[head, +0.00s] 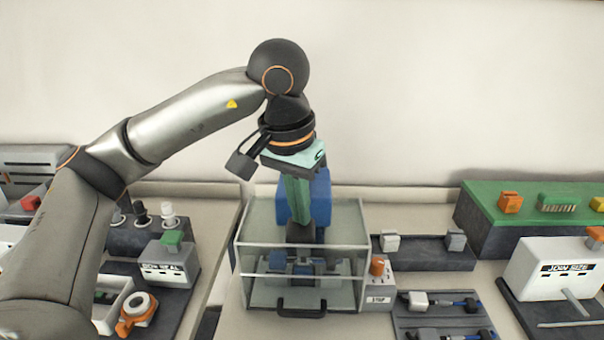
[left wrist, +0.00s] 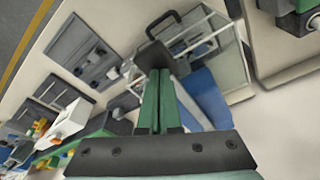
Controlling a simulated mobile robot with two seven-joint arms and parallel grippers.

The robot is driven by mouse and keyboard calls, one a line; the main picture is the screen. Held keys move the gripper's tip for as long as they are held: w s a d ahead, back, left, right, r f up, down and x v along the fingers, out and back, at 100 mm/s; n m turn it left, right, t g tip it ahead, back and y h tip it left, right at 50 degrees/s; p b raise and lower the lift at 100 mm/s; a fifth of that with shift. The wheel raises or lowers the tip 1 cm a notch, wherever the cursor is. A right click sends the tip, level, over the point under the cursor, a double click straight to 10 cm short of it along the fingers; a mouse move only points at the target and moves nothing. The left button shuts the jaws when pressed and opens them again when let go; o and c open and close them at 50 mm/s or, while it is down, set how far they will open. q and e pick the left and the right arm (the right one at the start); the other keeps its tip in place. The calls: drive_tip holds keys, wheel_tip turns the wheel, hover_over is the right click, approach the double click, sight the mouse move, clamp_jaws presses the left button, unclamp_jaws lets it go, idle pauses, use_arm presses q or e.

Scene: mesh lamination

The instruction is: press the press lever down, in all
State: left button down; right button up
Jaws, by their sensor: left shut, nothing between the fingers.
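My left gripper (head: 301,222) reaches down from above into the clear box around the press, in front of the blue press body (head: 319,195). Its two green fingers are shut together with nothing between them. They also show closed in the left wrist view (left wrist: 158,78), with a dark block (left wrist: 152,56) right at their tips. I cannot tell whether that block is finger pads or the end of the press lever. No lever arm can be clearly made out. The clear box (head: 350,233) has a black handle (head: 302,307) at its front. My right gripper is not in view.
A small box with an orange button (head: 377,267) stands right of the clear box. Beyond are a grey tray (head: 422,262), a dark tool tray (head: 440,312) and a green block (head: 480,222).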

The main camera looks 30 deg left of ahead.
use_arm(q)
wheel_tip(320, 180, up, 2)
drive_tip(key=shift+p, duration=0.6)
drive_tip(key=shift+r+p, duration=0.65)
drive_tip(key=shift+r, duration=0.15)
wheel_tip(320, 180, up, 7)
drive_tip(key=p, duration=0.5)
drive_tip(key=shift+p, duration=0.35)
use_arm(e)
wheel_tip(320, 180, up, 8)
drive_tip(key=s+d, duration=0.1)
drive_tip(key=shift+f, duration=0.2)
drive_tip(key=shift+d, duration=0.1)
